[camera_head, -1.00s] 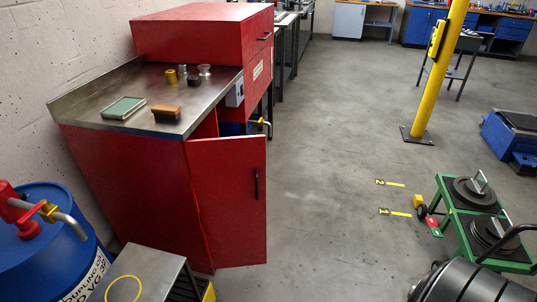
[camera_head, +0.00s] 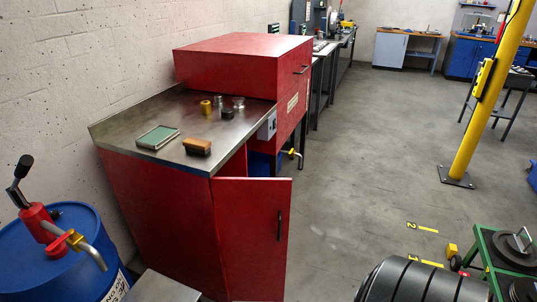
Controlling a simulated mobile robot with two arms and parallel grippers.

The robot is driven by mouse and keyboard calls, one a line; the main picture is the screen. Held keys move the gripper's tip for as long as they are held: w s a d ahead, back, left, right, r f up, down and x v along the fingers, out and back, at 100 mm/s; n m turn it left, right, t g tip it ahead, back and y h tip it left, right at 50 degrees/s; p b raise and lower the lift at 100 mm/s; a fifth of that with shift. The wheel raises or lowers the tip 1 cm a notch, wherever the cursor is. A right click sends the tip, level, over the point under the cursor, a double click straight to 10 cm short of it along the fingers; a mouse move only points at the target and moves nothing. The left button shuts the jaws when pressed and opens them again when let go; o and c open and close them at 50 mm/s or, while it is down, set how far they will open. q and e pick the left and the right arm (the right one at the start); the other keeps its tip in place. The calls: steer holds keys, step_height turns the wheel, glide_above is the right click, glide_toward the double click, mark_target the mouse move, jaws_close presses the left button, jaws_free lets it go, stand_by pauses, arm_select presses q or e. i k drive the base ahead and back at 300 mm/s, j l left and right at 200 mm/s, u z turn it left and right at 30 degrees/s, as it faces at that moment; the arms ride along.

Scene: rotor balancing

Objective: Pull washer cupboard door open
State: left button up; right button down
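The red washer cupboard (camera_head: 160,215) stands against the left wall under a steel worktop (camera_head: 185,108). Its red door (camera_head: 248,240) stands swung outward from the near corner, with a black vertical handle (camera_head: 279,225) near its right edge. A narrow gap shows between the door top and the cupboard side; most of the inside is hidden behind the door. Neither of my grippers is in view.
A brush (camera_head: 197,147), a green-topped tray (camera_head: 157,137) and small metal parts lie on the worktop. A blue drum (camera_head: 60,265) stands at lower left. A yellow post (camera_head: 475,125) and a green stand (camera_head: 480,245) are at right. The middle floor is clear.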

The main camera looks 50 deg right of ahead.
mark_target(253, 214)
steer(key=l+u, duration=0.15)
steer(key=l, duration=0.4)
steer(key=l+u, duration=0.15)
steer(key=l, duration=0.45)
steer(key=k+l+u, duration=0.15)
steer(key=l, duration=0.4)
steer(key=k+l+u, duration=0.15)
steer(key=l, duration=0.4)
steer(key=i, duration=0.05)
